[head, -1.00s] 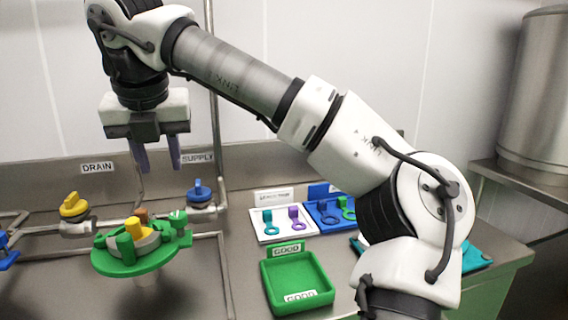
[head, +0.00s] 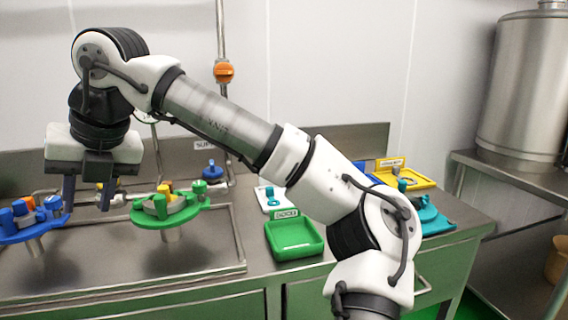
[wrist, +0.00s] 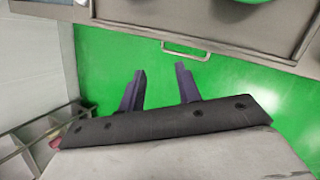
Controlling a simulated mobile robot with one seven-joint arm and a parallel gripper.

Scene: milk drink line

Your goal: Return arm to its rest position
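My gripper (head: 88,195) hangs from my arm at the left of the head view, fingers pointing down. Its two dark purple fingers are spread apart with nothing between them. In the wrist view the gripper (wrist: 160,85) is also open and empty, above the green floor (wrist: 110,60) in front of the counter. My arm crosses the head view from upper left to lower right and hides part of the counter and wall behind it.
The steel counter (head: 190,268) holds a green round fixture (head: 150,218), a blue fixture (head: 22,236), a green tray (head: 293,252) and a yellow tray (head: 420,182). A large steel tank (head: 525,90) stands at right. A drawer handle (wrist: 185,50) shows under the counter edge.

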